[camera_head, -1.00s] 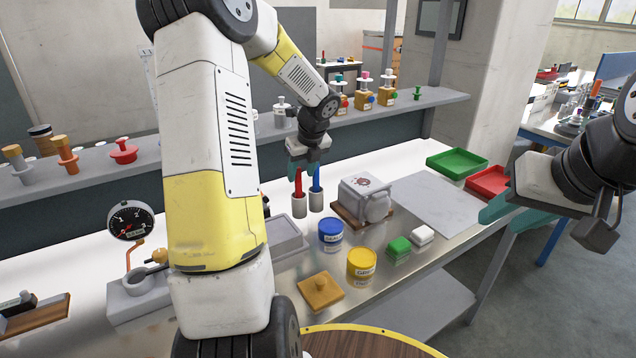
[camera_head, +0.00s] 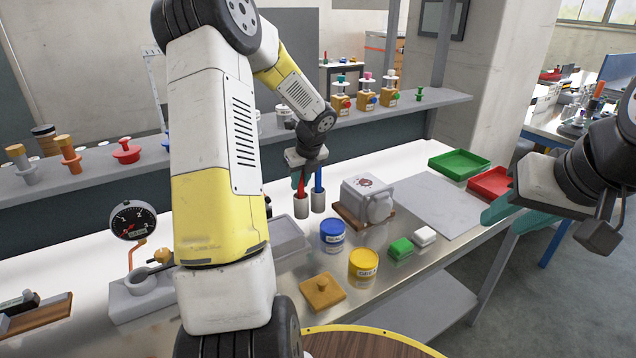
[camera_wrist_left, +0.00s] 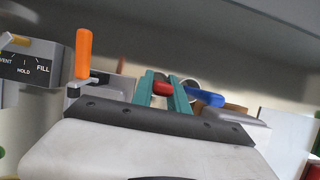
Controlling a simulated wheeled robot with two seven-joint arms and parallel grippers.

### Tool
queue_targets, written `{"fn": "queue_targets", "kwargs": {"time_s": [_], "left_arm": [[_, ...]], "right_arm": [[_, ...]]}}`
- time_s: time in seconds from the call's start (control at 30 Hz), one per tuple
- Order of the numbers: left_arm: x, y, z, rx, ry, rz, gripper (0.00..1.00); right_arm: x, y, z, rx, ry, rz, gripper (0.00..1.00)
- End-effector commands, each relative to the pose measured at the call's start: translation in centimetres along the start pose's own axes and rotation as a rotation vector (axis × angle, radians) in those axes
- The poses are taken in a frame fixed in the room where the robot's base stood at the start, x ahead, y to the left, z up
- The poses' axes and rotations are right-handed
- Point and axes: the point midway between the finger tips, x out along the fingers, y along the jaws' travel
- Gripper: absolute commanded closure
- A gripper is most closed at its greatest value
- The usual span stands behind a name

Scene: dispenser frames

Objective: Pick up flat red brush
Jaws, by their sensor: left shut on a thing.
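The red brush (camera_head: 301,187) stands upright in a pale cup (camera_head: 301,207) on the bench. My left gripper (camera_head: 300,172) is above that cup, pointing down, and is shut on the brush's upper part. The left wrist view shows the red brush (camera_wrist_left: 163,88) between the two teal fingers (camera_wrist_left: 162,92). The brush's lower end is hidden in the cup. A blue brush (camera_head: 318,180) stands in a second cup (camera_head: 318,201) just to the right. My right gripper (camera_head: 508,211) is empty at the right, its teal fingers apart.
A white boxy device (camera_head: 367,198) stands right of the cups. Blue (camera_head: 333,235) and yellow (camera_head: 363,264) tins stand in front. Green (camera_head: 458,163) and red (camera_head: 489,182) trays lie at the far right. A grey mat (camera_head: 437,207) is bare. A shelf (camera_head: 440,97) runs behind.

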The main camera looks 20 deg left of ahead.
Motion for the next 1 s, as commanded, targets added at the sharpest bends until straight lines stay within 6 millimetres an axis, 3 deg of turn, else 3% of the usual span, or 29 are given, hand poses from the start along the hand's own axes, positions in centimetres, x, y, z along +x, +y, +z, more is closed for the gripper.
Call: {"fn": "queue_targets", "kwargs": {"time_s": [0.23, 0.5, 0.7, 1.0], "left_arm": [[-1.2, 0.0, 0.6, -0.003, -0.004, -0.001, 1.0], [-6.2, 0.0, 2.6, -0.003, -0.004, -0.001, 1.0], [-8.7, 0.0, 3.6, -0.002, -0.002, -0.001, 1.0], [-9.3, 0.0, 3.8, 0.0, 0.0, 0.0, 1.0]], "right_arm": [[0.0, 0.0, 0.0, 0.0, 0.0, 0.0, 0.64], [0.0, 0.0, 0.0, 0.0, 0.0, 0.0, 0.64], [0.0, 0.0, 0.0, 0.0, 0.0, 0.0, 0.64], [0.0, 0.0, 0.0, 0.0, 0.0, 0.0, 0.64]]}}
